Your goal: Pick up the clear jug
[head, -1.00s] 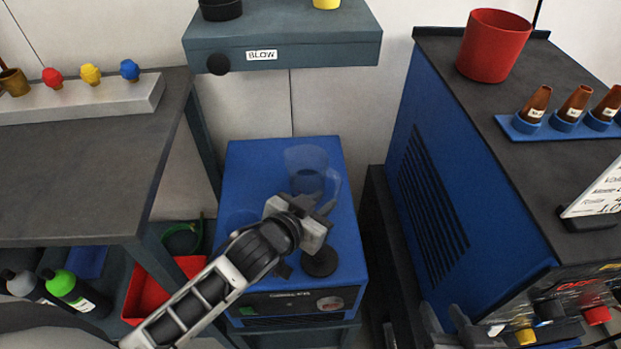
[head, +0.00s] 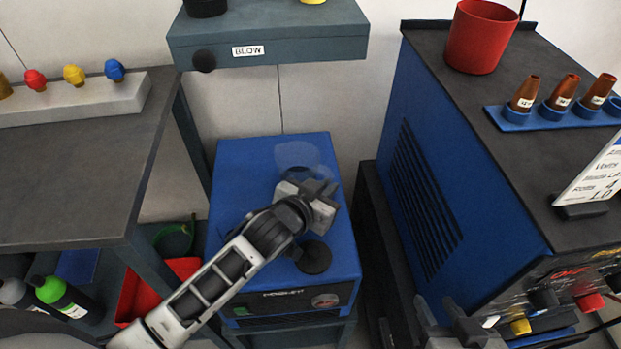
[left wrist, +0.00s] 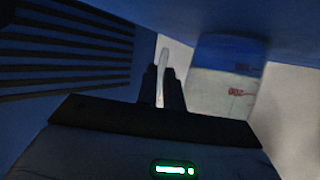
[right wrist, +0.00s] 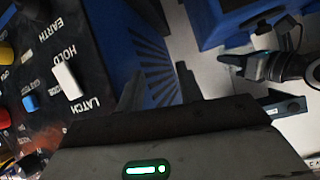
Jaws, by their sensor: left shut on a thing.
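The clear jug (head: 297,154) is over the top of the blue machine (head: 235,170), faint and see-through. My left gripper (head: 322,190) is in front of it in the head view and hides its lower part and handle. In the left wrist view, the jug (left wrist: 225,85) shows red markings, and its pale handle (left wrist: 164,62) lies between the fingers of my left gripper (left wrist: 163,82), which is shut on it. I cannot tell whether the jug touches the machine top. My right gripper (head: 447,315) is empty, its fingers apart, also in the right wrist view (right wrist: 158,85).
A shelf labelled BLOW (head: 270,40) hangs above and behind the jug. A large blue cabinet (head: 440,190) stands to the right, and a grey workbench (head: 70,185) to the left. A dark round knob (head: 313,257) sits near the machine's front edge.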

